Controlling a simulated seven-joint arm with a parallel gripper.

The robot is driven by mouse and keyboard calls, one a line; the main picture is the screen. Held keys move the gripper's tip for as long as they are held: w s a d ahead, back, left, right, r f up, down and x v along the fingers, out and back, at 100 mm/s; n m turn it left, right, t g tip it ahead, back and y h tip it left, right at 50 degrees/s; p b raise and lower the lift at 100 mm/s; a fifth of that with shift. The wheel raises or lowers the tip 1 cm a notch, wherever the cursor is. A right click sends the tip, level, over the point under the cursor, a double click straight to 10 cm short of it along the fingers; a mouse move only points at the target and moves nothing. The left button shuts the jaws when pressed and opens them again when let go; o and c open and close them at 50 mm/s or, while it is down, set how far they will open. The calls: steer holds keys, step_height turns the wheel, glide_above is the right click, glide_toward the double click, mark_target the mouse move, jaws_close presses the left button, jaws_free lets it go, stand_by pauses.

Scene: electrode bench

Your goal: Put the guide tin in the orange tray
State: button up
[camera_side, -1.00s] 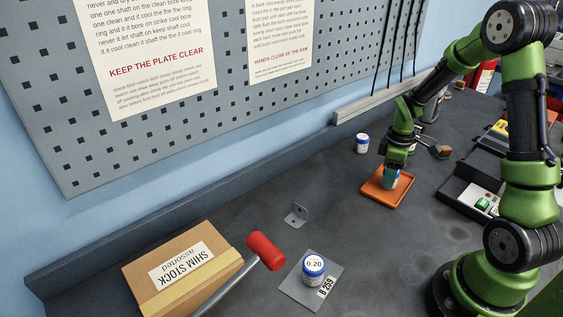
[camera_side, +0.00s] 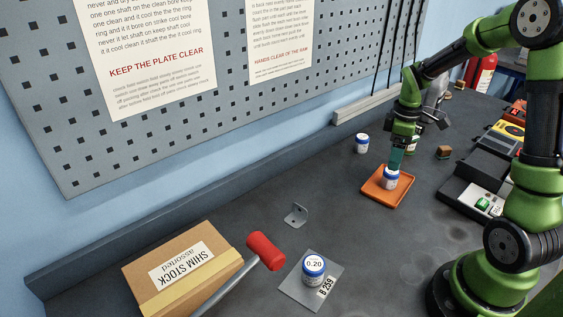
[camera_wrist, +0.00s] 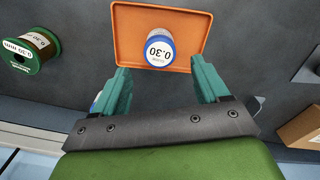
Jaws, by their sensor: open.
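The guide tin (camera_side: 389,181), white with a blue cap, stands upright in the orange tray (camera_side: 373,196). In the wrist view the tin (camera_wrist: 160,52) shows a round white label reading 0.30, near one edge of the tray (camera_wrist: 130,32). My gripper (camera_side: 396,160) is just above the tin, pointing down. In the wrist view its teal fingers (camera_wrist: 162,75) are spread apart with nothing between them, and the tin lies clear beyond their tips.
A similar tin (camera_side: 361,144) stands behind the tray. A 0.20 tin (camera_side: 313,267) stands on a grey plate (camera_side: 296,291). A metal bracket (camera_side: 296,215), red-headed hammer (camera_side: 265,251) and shim stock box (camera_side: 178,272) lie in front. A wire spool (camera_wrist: 30,50) is beside the tray.

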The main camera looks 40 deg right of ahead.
steer(key=s+a+r+m+t, duration=0.2)
steer(key=a+r+m+t, duration=0.15)
steer(key=a+r, duration=0.8)
steer(key=s+a+r+m+t+y, duration=0.2)
steer(key=s+a+m, duration=0.4)
steer(key=a, duration=0.3)
steer(key=shift+s+a+r+t, duration=0.3)
steer(key=shift+a+r+t, duration=0.05)
steer(key=shift+r+t, duration=0.55)
